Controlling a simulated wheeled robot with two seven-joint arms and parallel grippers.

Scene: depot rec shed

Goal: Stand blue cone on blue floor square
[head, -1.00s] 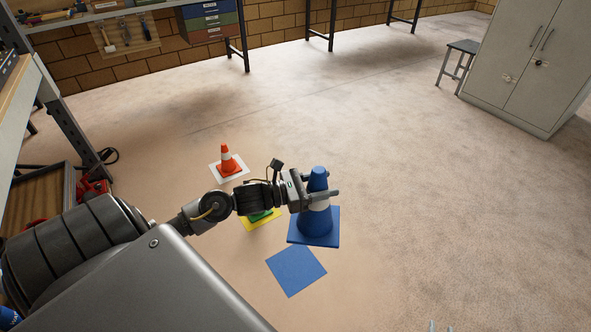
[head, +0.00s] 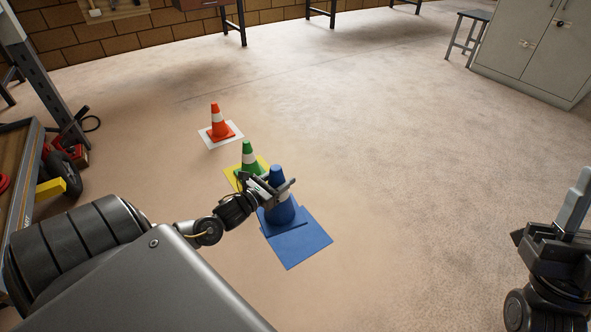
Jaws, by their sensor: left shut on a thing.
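The blue cone (head: 281,213) with a pale band is upright in my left gripper (head: 275,190), which is shut on its upper part. The cone's square base overlaps the far part of the blue floor square (head: 306,248) in the head view. The near part of the square is bare. I cannot tell whether the base touches the floor or hangs just above it. My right gripper (head: 574,207) is at the right edge, far from the cone, and its jaw opening cannot be made out.
A green cone (head: 249,158) stands on a yellow square (head: 233,176) just behind the blue cone. An orange cone (head: 217,124) stands on a white square (head: 206,138) farther back. Shelving with red items is at left. Floor to the right is clear.

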